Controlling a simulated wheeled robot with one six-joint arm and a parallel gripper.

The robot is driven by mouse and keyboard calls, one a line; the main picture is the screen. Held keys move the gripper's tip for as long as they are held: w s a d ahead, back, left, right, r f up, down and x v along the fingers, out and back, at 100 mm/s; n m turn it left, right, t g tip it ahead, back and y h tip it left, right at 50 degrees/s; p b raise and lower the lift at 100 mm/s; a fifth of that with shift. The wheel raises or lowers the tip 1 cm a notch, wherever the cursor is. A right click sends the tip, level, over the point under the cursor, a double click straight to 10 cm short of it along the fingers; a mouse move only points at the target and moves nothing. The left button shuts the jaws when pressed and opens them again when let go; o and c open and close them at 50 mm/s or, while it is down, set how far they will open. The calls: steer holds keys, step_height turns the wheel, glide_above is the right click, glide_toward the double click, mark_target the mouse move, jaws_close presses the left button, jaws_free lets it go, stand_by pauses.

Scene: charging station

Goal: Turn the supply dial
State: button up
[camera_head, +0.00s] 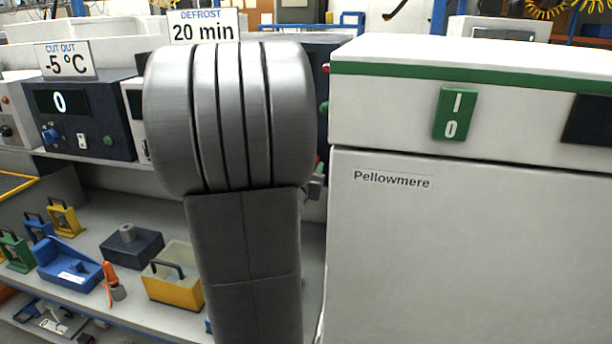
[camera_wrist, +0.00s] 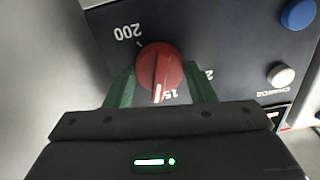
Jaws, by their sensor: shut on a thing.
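The dial (camera_wrist: 160,68) is a round red knob with a white pointer line, on a dark panel in the wrist view. Numbers are printed around it, upside down in this view; "200" reads at upper left and part of "15" shows by the pointer. The pointer aims toward my gripper, close to the "15". My gripper (camera_wrist: 160,88) has green fingers on either side of the dial and is shut on it. In the head view my arm hides the dial and my gripper.
In the head view a white Pellowmere cabinet (camera_head: 470,250) stands close on the right. A shelf (camera_head: 85,225) with trays and padlock-like blocks lies at left.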

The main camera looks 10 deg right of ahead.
steer(key=shift+m+b, duration=0.6)
steer(key=shift+m, duration=0.3)
steer(key=o, duration=1)
steer(key=shift+c, duration=0.2)
steer(key=v, duration=1.4)
steer(key=shift+w, duration=0.1)
